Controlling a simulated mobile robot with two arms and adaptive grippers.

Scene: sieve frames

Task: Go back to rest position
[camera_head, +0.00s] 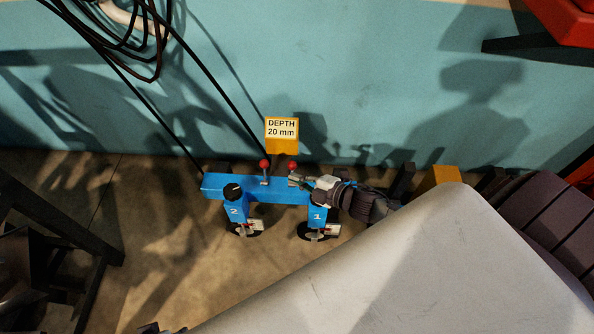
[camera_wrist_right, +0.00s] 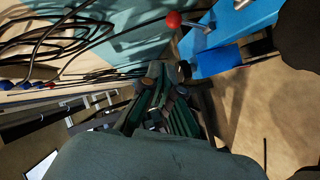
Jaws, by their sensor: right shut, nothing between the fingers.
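My right gripper (camera_head: 297,181) comes in from the right, over the right part of a blue beam (camera_head: 225,187) in the head view. It is shut and empty, close to the right red-knobbed lever (camera_head: 292,167); I cannot tell whether they touch. A left red-knobbed lever (camera_head: 264,164) stands up from the beam. In the wrist view the shut right gripper (camera_wrist_right: 168,72) lies below a red knob (camera_wrist_right: 173,19) and left of the blue beam (camera_wrist_right: 235,25), apart from the knob in the picture. My left gripper is not in view.
Blue blocks marked 2 (camera_head: 235,213) and 1 (camera_head: 317,215) sit below the beam. A yellow sign (camera_head: 282,143) reads "DEPTH 20 mm". Dark cables (camera_head: 125,35) hang at upper left. A dark frame (camera_head: 93,285) stands at lower left. Bare floor (camera_head: 165,270) lies in front.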

